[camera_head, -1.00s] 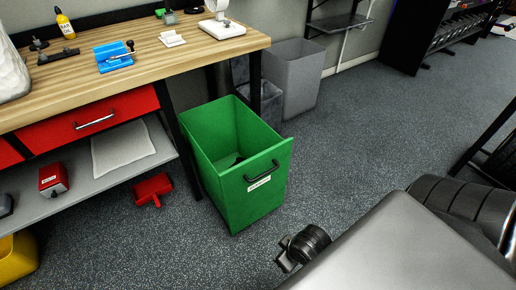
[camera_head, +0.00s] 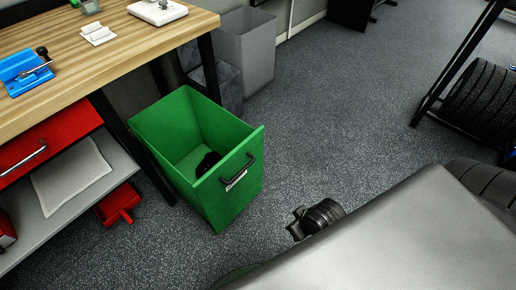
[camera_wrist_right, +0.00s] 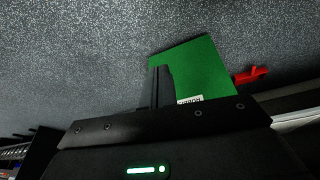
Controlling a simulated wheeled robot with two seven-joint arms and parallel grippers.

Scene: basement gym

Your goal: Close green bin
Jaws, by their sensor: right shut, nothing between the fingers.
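The green bin (camera_head: 222,190) is a box pulled out beside the workbench, its top open. Its front panel has a black bar handle (camera_head: 238,171) and a white label (camera_head: 236,181). A dark object (camera_head: 207,163) lies inside on its floor. My right gripper (camera_head: 297,224) is low over the floor, right of the bin's front and apart from it in the head view. In the right wrist view its closed fingers (camera_wrist_right: 161,86) overlap the green bin (camera_wrist_right: 205,68) beyond; contact cannot be told. My left gripper is out of view.
The wooden workbench (camera_head: 115,52) with red drawer stands left of the bin. A red dustpan (camera_head: 118,203) lies below its shelf. Grey bins (camera_head: 247,48) stand behind. The floor between is clear.

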